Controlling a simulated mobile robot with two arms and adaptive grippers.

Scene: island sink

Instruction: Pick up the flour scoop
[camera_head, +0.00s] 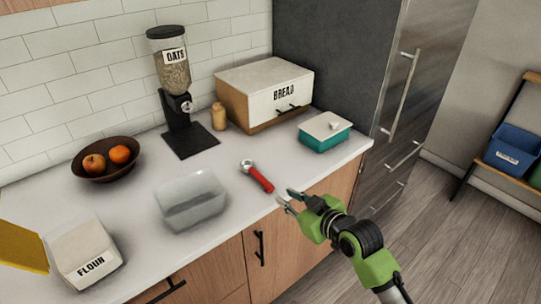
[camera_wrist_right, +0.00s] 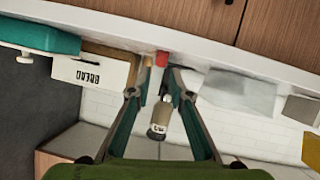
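The flour scoop (camera_head: 258,178) lies on the white counter near its front edge. It has a red handle pointing toward the front right and a small metal head at the back left. In the right wrist view only the red handle end (camera_wrist_right: 162,58) shows clearly, just beyond the fingertips. My right gripper (camera_head: 290,201) is open and empty, with its fingers toward the handle end and a small gap apart from it. In the right wrist view its two fingers (camera_wrist_right: 159,80) stand apart with nothing held between them. My left gripper is not in view.
A clear bin (camera_head: 190,200) stands left of the scoop. A teal box (camera_head: 325,140) and a bread box (camera_head: 265,88) stand behind right. An oats dispenser (camera_head: 174,85), a fruit bowl (camera_head: 82,171) and a flour box (camera_head: 85,254) stand farther left. The counter around the scoop is clear.

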